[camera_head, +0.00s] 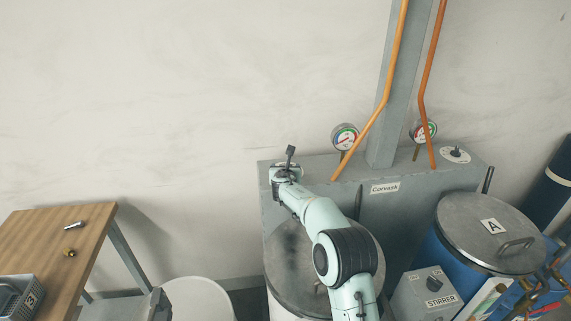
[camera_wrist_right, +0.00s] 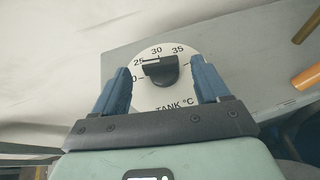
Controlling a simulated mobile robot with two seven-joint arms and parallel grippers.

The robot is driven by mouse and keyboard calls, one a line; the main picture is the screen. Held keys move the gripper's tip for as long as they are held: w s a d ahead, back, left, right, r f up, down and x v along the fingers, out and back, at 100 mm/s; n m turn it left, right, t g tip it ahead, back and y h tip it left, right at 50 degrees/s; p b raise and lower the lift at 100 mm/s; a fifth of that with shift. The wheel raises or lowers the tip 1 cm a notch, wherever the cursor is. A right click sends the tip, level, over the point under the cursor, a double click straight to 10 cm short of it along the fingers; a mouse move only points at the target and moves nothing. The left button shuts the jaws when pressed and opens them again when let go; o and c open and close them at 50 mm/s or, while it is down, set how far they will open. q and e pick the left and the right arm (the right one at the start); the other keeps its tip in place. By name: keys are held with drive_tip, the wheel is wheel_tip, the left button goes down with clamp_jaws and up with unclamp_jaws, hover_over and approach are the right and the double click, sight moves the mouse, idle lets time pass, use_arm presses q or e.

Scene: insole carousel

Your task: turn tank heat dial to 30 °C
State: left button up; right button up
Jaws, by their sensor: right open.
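The tank heat dial is a white round plate (camera_wrist_right: 167,97) marked 25, 30, 35 and "TANK °C", with a black knob (camera_wrist_right: 161,70) at its centre. The knob's bar reaches to the left, toward the 25 side; its exact reading is hard to tell. My right gripper (camera_wrist_right: 160,76) is open, with one blue finger on each side of the knob and a gap to it on both sides. In the head view my right gripper (camera_head: 283,175) is over the left end of the grey tank cabinet and mostly hides the dial. My left gripper is out of view.
The grey cabinet (camera_head: 390,207) labelled "Corvask" carries two gauges (camera_head: 345,136) and a second dial (camera_head: 455,154) at right. Orange pipes rise in front of a post. Lidded drums, a stirrer box (camera_head: 425,293) and a wooden table (camera_head: 50,240) stand around.

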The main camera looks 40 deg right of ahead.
drive_tip(key=shift+x, duration=1.05)
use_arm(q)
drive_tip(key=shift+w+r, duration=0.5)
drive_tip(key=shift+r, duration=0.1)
use_arm(e)
drive_tip(key=shift+s, duration=0.1)
drive_tip(key=c, duration=1.1)
drive_tip(key=shift+o, duration=0.2)
drive_tip(key=shift+a+r+m+g+h+p, duration=0.15)
drive_tip(key=shift+m+g+h+p, duration=0.4)
drive_tip(key=shift+p, duration=0.2)
drive_tip(key=shift+w+a+m+g+h+p, duration=0.1)
drive_tip(key=shift+w+m+g+h+p, duration=0.1)
drive_tip(key=shift+m+g+h+p, duration=0.3)
drive_tip(key=shift+w+a+m+g+h+p, duration=0.1)
drive_tip(key=shift+w+m+g+h+p, duration=0.15)
drive_tip(key=shift+m+g, duration=0.3)
drive_tip(key=shift+m+g+h, duration=0.3)
drive_tip(key=shift+m+g, duration=0.1)
drive_tip(key=shift+m, duration=0.2)
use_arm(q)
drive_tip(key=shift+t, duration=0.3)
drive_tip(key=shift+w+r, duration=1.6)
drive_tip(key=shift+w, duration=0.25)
use_arm(e)
drive_tip(key=shift+m+g+h, duration=0.4)
drive_tip(key=shift+m+g, duration=0.4)
drive_tip(key=shift+g, duration=0.1)
